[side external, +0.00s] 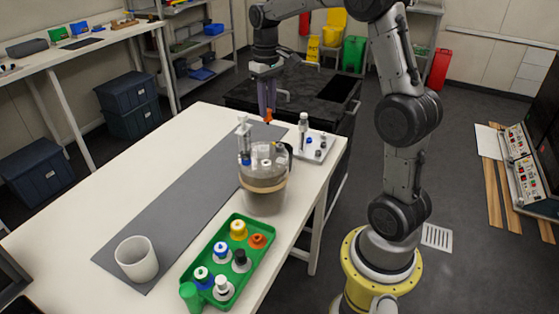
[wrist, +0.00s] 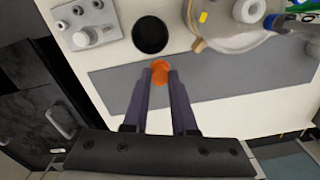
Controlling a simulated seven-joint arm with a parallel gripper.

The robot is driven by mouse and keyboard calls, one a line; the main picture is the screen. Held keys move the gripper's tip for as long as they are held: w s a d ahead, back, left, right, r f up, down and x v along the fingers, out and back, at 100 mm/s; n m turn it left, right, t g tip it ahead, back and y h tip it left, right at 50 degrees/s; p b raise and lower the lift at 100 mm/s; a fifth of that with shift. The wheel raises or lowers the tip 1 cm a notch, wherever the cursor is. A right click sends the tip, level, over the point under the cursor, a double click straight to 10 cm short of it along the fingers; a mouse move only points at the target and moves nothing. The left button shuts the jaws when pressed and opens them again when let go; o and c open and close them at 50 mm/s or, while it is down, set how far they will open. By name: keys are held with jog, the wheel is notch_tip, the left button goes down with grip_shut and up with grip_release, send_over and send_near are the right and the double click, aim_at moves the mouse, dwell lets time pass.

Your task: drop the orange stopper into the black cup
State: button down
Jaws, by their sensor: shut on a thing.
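The orange stopper (side external: 268,116) is held at the tips of my gripper (side external: 267,108), above the far end of the table. In the wrist view the stopper (wrist: 161,69) sits between the two purple fingers of my gripper (wrist: 161,74), which are shut on it. The black cup (wrist: 150,35) stands open on the white table, just beyond the stopper in the wrist view. The stopper appears beside its opening, not over it.
The grey vessel (side external: 263,190) with tubes and caps stands near the cup. A grey plate with knobs (side external: 315,147) is at the table's far right edge. A green tray (side external: 222,232) holds several coloured stoppers, one orange. A white cup (side external: 137,259) stands on the grey mat (side external: 175,212).

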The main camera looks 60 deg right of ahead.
jog(key=s+d+f, duration=0.3)
jog(key=f, duration=0.1)
jog(key=shift+f, duration=0.35)
dwell(0.3)
jog(key=c, duration=0.6)
grip_release()
jog(key=shift+c, duration=0.2)
notch_tip(320, 180, up, 14)
